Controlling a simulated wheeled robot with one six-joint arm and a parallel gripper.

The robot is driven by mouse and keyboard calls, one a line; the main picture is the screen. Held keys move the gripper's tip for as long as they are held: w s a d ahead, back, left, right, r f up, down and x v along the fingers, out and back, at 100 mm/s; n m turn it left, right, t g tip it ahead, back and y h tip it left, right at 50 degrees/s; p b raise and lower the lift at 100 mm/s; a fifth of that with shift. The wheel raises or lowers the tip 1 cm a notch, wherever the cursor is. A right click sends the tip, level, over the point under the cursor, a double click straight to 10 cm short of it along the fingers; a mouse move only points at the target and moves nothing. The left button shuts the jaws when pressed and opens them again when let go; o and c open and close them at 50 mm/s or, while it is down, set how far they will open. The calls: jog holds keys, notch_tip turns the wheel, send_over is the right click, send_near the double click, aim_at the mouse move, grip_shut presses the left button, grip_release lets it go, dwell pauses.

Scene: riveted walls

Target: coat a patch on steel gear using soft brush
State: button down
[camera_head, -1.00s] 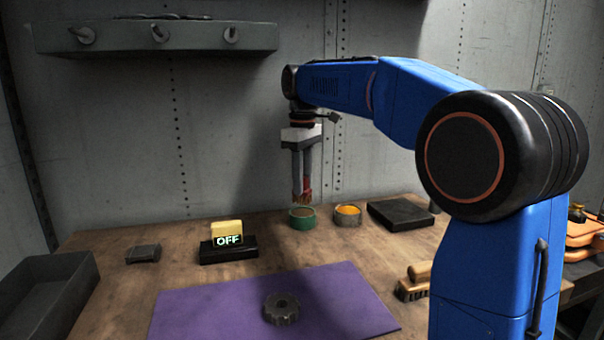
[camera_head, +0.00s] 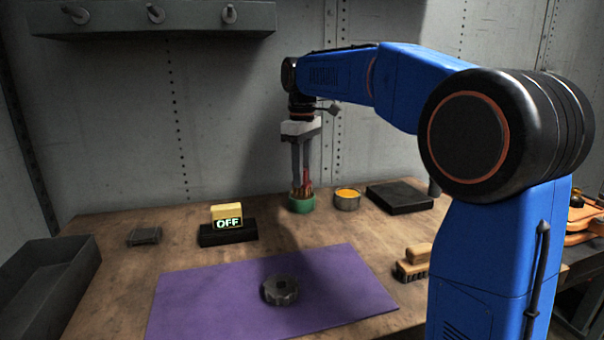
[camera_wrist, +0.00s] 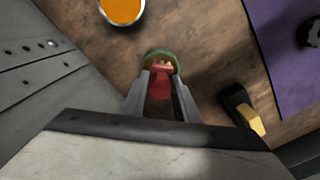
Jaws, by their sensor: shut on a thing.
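My gripper (camera_head: 302,181) is shut on a soft brush with a red handle (camera_wrist: 160,84), held upright with its head down. The brush head is at the mouth of a green pot (camera_head: 302,204); whether it touches what is inside is hidden. The pot's green rim also shows in the wrist view (camera_wrist: 156,53), partly covered by the fingers. The steel gear (camera_head: 279,291) lies flat on a purple mat (camera_head: 206,303) at the front of the table, well apart from my gripper. The gear is cut by the right edge in the wrist view (camera_wrist: 314,32).
A tin of orange stuff (camera_head: 347,201) stands just right of the green pot, near a dark flat block (camera_head: 400,198). An OFF sign on a black base (camera_head: 228,234) stands to the left. A scrubbing brush (camera_head: 412,265) lies right of the mat. A grey tray (camera_head: 78,262) is at far left.

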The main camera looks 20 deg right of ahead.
jog(key=shift+f, duration=0.55)
dwell(1.6)
jog(key=shift+r, duration=0.15)
jog(key=shift+r, duration=3.4)
jog(key=shift+f, duration=3.5)
jog(key=shift+r, duration=0.1)
jog(key=shift+f, duration=0.2)
jog(key=shift+r, duration=3.6)
